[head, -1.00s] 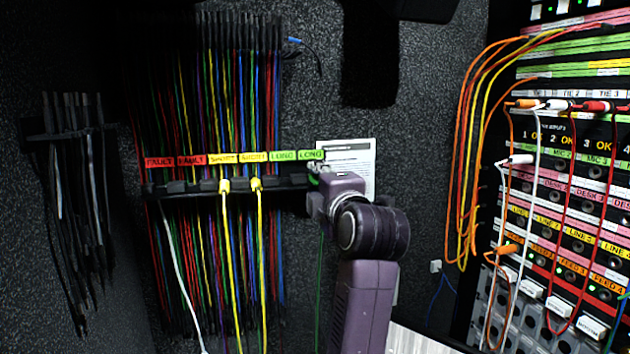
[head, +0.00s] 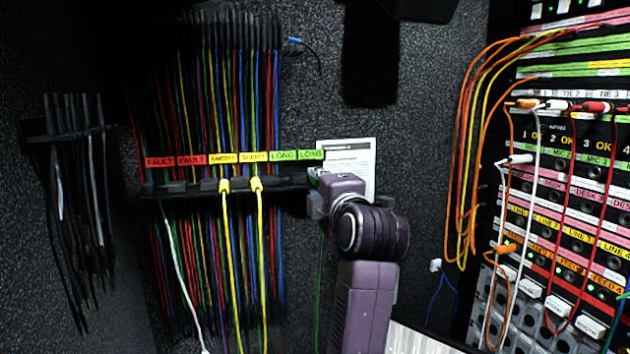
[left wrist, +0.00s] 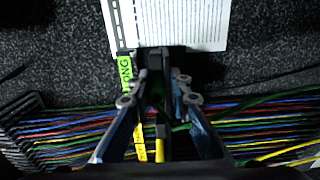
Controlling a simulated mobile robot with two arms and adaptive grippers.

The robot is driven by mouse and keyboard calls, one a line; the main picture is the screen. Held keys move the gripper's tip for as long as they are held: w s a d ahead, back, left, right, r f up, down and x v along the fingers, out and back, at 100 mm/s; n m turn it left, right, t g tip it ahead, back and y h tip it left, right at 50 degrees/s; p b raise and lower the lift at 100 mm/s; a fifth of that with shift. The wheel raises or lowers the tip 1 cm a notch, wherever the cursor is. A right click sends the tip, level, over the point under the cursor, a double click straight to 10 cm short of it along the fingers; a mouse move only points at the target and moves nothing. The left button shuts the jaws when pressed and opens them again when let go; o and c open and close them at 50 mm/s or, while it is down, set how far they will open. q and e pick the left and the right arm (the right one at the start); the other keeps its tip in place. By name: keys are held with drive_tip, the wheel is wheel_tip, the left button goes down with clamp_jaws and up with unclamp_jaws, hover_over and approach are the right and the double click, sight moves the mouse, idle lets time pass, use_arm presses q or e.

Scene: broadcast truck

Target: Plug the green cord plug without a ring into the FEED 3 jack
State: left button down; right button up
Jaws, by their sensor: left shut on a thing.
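My left gripper (head: 316,196) is at the right end of the cord rack, just below the right-hand LONG label (head: 311,155). It is shut on a plug that its fingers largely hide; a green cord (head: 319,285) hangs down below it. In the left wrist view the fingertips (left wrist: 160,80) close around something dark, next to the green LONG label (left wrist: 126,70). I cannot tell from these frames whether the plug has a ring. The orange FEED 3 label (head: 572,266) is on the patch panel at the right, well away from the gripper. My right gripper is not in view.
The rack (head: 180,188) holds many coloured cords, with two yellow plugs (head: 224,186) in the SHORT slots. A printed sheet (head: 350,153) is on the wall behind my gripper. Orange and yellow cords (head: 468,150) loop left of the panel, and several plugged cords cross its front.

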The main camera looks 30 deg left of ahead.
use_arm(q)
drive_tip(key=c, duration=1.2)
unclamp_jaws()
drive_tip(key=shift+r, duration=0.2)
drive_tip(key=shift+o, duration=0.2)
drive_tip(key=v, duration=0.7)
drive_tip(key=shift+s+d, duration=0.2)
